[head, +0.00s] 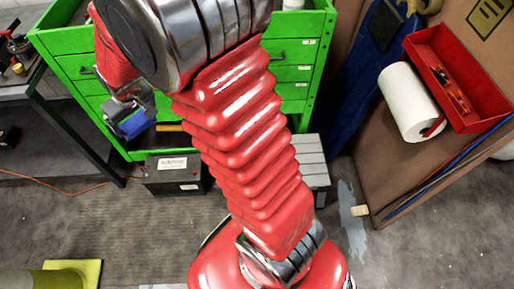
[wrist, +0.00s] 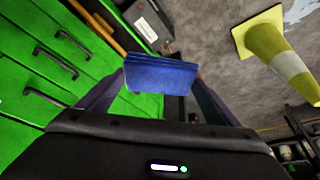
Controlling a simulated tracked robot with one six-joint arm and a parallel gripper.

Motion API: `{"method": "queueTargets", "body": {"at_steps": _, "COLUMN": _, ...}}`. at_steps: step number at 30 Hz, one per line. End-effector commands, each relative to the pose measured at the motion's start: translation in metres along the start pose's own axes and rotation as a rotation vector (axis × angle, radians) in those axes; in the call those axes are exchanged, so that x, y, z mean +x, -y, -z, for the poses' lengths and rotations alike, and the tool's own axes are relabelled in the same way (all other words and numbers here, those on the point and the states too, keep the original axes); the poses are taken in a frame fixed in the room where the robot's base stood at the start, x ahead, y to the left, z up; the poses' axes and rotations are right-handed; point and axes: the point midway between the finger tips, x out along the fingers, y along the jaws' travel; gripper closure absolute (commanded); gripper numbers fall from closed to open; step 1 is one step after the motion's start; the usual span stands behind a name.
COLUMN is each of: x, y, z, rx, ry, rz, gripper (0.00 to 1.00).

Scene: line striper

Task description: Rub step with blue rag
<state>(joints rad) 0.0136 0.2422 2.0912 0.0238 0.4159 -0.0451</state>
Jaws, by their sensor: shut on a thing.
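A folded blue rag (wrist: 160,74) is held between the two fingers of my gripper (wrist: 150,88) in the wrist view. In the head view the rag (head: 133,122) shows below my gripper (head: 127,108), in front of the green cabinet. A grey slatted step (head: 312,160) stands on the floor right of my arm in the head view. My red arm hides its left part. The rag is well to the left of the step and apart from it. I cannot make out the step in the wrist view.
The green drawer cabinet (head: 293,74) stands behind my arm. A black battery box (head: 172,178) sits on the floor left of my arm. A yellow-and-white cone (wrist: 276,52) is on the floor. A paper roll (head: 410,102) and red tray (head: 462,82) are at right.

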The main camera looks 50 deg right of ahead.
Motion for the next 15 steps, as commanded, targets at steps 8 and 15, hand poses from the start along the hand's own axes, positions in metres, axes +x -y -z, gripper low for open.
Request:
{"method": "queueTargets", "body": {"at_steps": 8, "x": 0.021, "y": -0.027, "z": -0.001, "rx": 0.045, "ry": 0.004, "rz": -0.018, "gripper": 0.33}}
{"method": "queueTargets", "body": {"at_steps": 15, "x": 0.076, "y": -0.088, "z": -0.012, "rx": 0.143, "ry": 0.007, "rz": -0.058, "gripper": 0.33}}
